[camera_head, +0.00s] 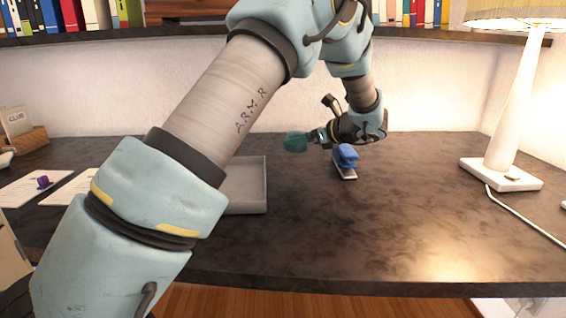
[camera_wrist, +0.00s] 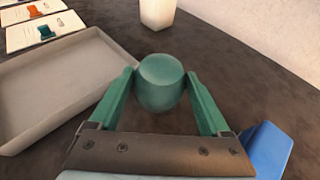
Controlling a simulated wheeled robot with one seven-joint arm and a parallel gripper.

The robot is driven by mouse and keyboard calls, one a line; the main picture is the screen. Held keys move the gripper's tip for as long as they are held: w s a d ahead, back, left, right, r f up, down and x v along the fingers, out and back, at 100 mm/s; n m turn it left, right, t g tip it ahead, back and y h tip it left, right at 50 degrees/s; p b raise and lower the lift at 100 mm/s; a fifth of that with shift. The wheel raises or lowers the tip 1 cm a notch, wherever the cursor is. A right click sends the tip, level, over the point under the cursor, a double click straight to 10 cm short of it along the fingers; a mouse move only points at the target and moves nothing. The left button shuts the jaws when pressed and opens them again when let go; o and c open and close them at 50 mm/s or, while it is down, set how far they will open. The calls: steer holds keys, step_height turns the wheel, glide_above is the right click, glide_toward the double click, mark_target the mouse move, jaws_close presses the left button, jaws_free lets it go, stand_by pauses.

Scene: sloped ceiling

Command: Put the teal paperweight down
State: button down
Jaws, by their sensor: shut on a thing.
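The teal paperweight (camera_wrist: 161,84) is a rounded, flat-topped piece. It sits between the two teal fingers of my gripper (camera_wrist: 160,74), which touch its sides. In the head view the paperweight (camera_head: 294,143) is at the tip of my gripper (camera_head: 307,138), over the back middle of the dark desk (camera_head: 400,220). I cannot tell whether its underside touches the desk or hangs just above it.
A shallow grey tray (camera_head: 258,188) lies to the left, partly hidden by my arm. A blue stapler-like thing (camera_head: 346,157) stands just right of my gripper. A white lamp (camera_head: 502,172) is at the right. Cards (camera_head: 30,188) lie far left. The desk's front middle is clear.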

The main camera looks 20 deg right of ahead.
mark_target(299, 172)
steer(key=shift+f, duration=3.35)
steer(key=shift+f, duration=0.15)
jaws_free()
steer(key=shift+s+r, duration=0.1)
steer(key=shift+r, duration=0.1)
steer(key=v, duration=1.1)
steer(key=shift+s+d+b, duration=0.15)
steer(key=shift+s+b, duration=0.15)
steer(key=shift+s, duration=0.1)
